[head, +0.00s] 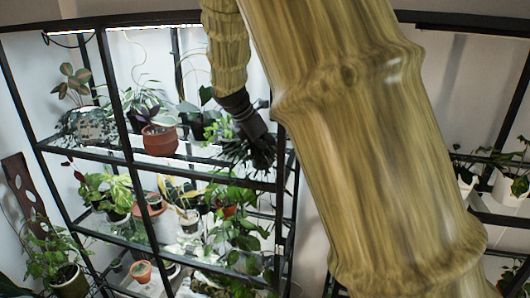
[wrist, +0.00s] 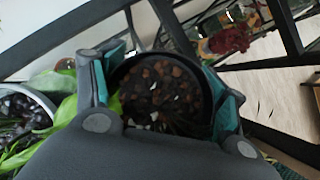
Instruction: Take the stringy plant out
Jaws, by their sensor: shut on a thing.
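My gripper (wrist: 168,90) is closed around a dark round pot in the wrist view, with one teal-lined finger on each side. The pot (wrist: 203,92) is filled with brown and pale chips, and a few dark thin strands show near its lower edge. In the head view my gripper (head: 262,148) is at the right end of the upper shelf, reaching in from above. Dark thin strands (head: 232,155) spread around and below it there; I cannot tell clearly whether they all belong to the stringy plant. The held pot is hidden in the head view.
A terracotta pot (head: 160,140) and a leafy plant (head: 216,128) stand left of my gripper on the upper shelf (head: 205,171). A black post (head: 277,190) rises close on its right. Several potted plants crowd the shelf below. A white pot (wrist: 35,103) sits beside the left finger.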

